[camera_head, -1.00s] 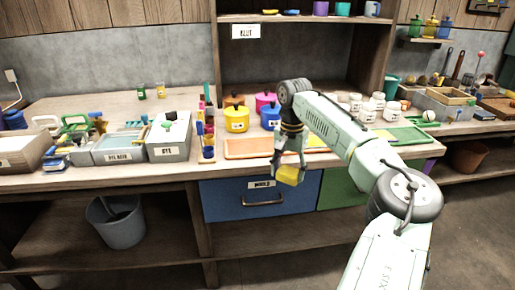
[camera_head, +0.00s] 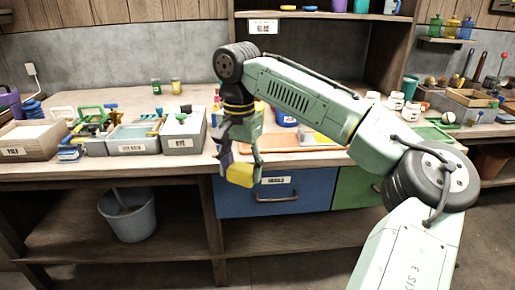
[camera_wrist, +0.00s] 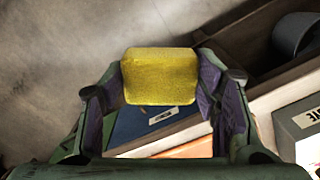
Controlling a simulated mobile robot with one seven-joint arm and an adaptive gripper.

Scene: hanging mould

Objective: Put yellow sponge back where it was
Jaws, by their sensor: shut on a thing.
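The yellow sponge (camera_head: 240,174) is a small block between the fingers of my gripper (camera_head: 240,165). In the wrist view the sponge (camera_wrist: 160,77) is pinched at both sides by the purple finger pads of my gripper (camera_wrist: 161,82). It is held in the air in front of the workbench edge, at about the height of the blue drawer's top. Its former place cannot be told from these frames.
The blue drawer (camera_head: 300,191) with a label and handle lies behind the sponge. Grey and wooden boxes, such as the grey box (camera_head: 183,131), stand on the bench to the left. An orange tray (camera_head: 284,141) lies partly behind my arm. A grey bucket (camera_head: 128,218) stands on the lower shelf.

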